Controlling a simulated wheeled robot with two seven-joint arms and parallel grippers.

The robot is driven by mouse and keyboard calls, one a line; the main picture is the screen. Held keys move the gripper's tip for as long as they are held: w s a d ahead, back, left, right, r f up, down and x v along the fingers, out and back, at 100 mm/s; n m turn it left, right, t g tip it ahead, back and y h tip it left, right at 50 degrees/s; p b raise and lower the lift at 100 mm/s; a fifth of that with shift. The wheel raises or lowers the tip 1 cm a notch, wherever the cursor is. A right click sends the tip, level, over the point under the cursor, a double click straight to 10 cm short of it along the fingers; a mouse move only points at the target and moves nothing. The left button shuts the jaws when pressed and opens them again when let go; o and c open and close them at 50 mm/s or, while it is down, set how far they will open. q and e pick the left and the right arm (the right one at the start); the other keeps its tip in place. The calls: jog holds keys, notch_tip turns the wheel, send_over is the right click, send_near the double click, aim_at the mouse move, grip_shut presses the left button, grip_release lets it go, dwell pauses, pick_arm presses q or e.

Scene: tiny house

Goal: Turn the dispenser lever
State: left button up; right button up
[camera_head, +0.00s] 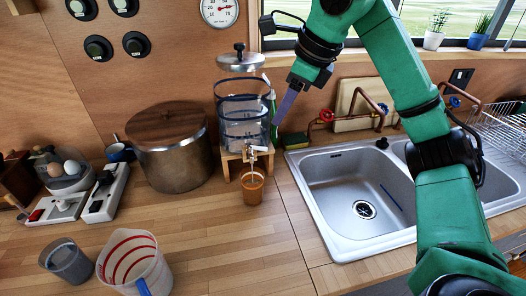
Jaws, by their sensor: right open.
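The glass water dispenser (242,112) stands on a small wooden stand against the back wall, with a metal lid on top. Its tap with the small lever (258,149) is low on its front; the lever's exact position is too small to tell. An orange-brown cup (253,190) stands on the counter below the tap. A pale streak shows between tap and cup, but I cannot tell if it is water. My right gripper (279,118) is open, pointing down beside the dispenser's right side, above the tap's height. It appears empty. My left gripper is out of view.
A metal pot (171,148) stands left of the dispenser. The steel sink (345,190) is to the right, with copper pipes and red-handled valves behind. A measuring jug (134,262) and a grey cup (66,262) stand front left.

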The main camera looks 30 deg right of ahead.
aim_at(264, 150)
jog(key=p+x, duration=0.1)
jog(key=x, duration=1.1)
jog(key=shift+w+a+f, duration=0.1)
jog(key=shift+a+f, duration=0.05)
grip_shut()
